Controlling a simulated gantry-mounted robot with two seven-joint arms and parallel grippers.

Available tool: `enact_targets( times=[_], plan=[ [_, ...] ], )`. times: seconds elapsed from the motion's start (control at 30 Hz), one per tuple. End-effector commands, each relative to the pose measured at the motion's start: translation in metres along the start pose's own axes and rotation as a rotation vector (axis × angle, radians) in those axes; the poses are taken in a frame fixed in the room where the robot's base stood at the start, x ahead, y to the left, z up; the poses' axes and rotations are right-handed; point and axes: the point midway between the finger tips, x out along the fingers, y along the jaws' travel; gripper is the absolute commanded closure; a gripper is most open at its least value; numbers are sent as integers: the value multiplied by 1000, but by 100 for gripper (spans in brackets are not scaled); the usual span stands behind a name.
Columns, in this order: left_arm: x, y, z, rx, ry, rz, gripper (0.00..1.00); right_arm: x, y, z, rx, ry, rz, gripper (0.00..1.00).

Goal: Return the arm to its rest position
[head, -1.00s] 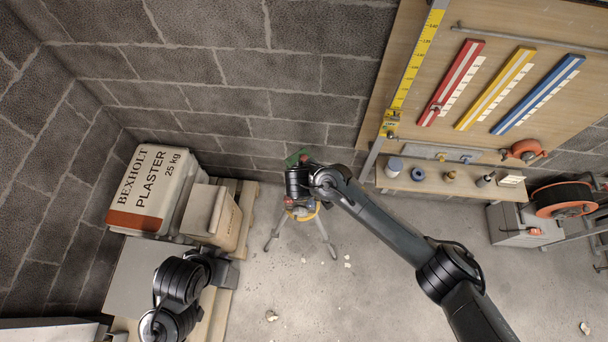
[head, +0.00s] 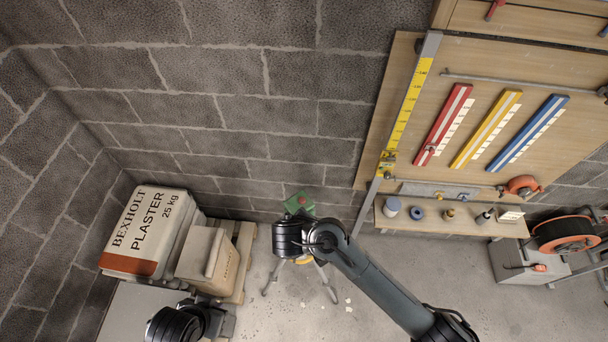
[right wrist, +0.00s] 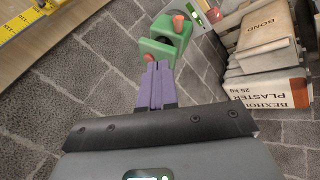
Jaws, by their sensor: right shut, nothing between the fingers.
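My right arm (head: 375,285) reaches in from the lower right in the head view. Its wrist hides its gripper there. In the right wrist view the right gripper (right wrist: 156,72) has its purple fingers together with nothing between them. A green block with orange knobs (right wrist: 160,48) shows just beyond the fingertips; I cannot tell whether they touch. A green device (head: 299,203) shows above my right wrist in the head view, with tripod legs (head: 327,285) below. My left arm (head: 180,322) shows at the lower left, and its gripper is out of sight.
A plaster bag (head: 150,230) and a tan box (head: 215,260) sit on a pallet at left. A wall board (head: 410,130) holds red, yellow and blue strips and a yellow scale. A shelf (head: 450,228) carries small items. An orange-black reel (head: 563,235) stands at right.

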Motion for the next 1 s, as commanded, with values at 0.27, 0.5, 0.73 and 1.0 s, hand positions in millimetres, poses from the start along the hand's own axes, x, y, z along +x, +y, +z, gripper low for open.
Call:
enact_targets(
  times=[0.27, 0.5, 0.73, 1.0],
  plan=[
    [-1, 2, -1, -10, 1, 8, 100, 13, -38, 24, -6, -41, -62, 100],
    [-4, 2, -2, -9, 2, 7, 100, 23, -139, 102, 102, -150, -281, 100],
    [-7, 1, -2, -4, 1, 3, 100, -8, -183, 175, 423, -227, -438, 100],
    [-9, -1, -3, 4, 0, -3, 100, -57, -138, 282, 781, -299, -404, 100]
  ],
)
